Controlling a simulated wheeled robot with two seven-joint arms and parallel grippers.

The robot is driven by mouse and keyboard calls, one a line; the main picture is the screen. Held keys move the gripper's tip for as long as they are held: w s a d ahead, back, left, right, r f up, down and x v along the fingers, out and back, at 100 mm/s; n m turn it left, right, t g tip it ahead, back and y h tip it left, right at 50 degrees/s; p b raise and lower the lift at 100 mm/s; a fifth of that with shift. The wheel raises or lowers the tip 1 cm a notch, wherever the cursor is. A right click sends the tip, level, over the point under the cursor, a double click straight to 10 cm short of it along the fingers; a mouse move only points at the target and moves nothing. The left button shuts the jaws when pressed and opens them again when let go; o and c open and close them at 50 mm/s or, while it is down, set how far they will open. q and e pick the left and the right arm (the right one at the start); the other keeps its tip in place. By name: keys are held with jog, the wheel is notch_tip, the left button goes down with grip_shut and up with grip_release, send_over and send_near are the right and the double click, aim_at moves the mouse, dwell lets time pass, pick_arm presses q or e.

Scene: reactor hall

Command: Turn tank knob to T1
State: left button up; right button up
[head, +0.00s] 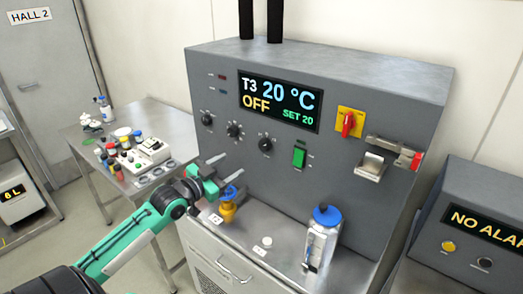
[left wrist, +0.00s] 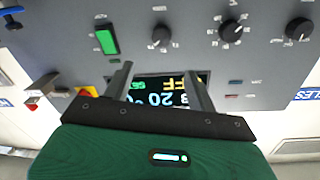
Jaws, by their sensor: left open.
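The grey control cabinet (head: 380,92) has a row of three black knobs: a left knob (head: 207,118), a middle knob (head: 235,131) and a right knob (head: 265,145). Their labels are too small to read, so I cannot tell which is the tank knob. The display (head: 280,99) above reads T3, 20 °C, OFF, SET 20. My left gripper (head: 228,166) is open and empty, below the knobs and in front of the panel. In the left wrist view the picture is upside down; the middle knob (left wrist: 232,32) lies beyond the fingers (left wrist: 158,70), apart from them.
A green switch (head: 299,156) and a red handle (head: 348,124) are right of the knobs. A blue-capped bottle (head: 323,238) and a yellow item with a blue top (head: 228,206) stand on the ledge. A cluttered side table (head: 122,172) is at left.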

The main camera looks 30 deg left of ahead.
pick_arm(q)
jog(key=p, duration=0.3)
send_near(262, 147)
jog(key=w, duration=0.3)
jog(key=w+p, duration=0.1)
jog(key=w+d, duration=0.1)
jog(key=w, duration=0.1)
jog(key=shift+w+d+r+p, duration=0.1)
jog(key=shift+w+r+p, duration=0.15)
jog(key=shift+w+p, duration=0.1)
jog(key=shift+w+d+f, duration=0.1)
jog(key=shift+w+f, duration=0.05)
jog(key=shift+w, duration=0.5)
pick_arm(e)
jog(key=shift+a+r, duration=0.2)
jog(key=shift+r, duration=2.5)
pick_arm(q)
jog(key=c, duration=1)
pick_arm(e)
jog(key=shift+a, duration=0.5)
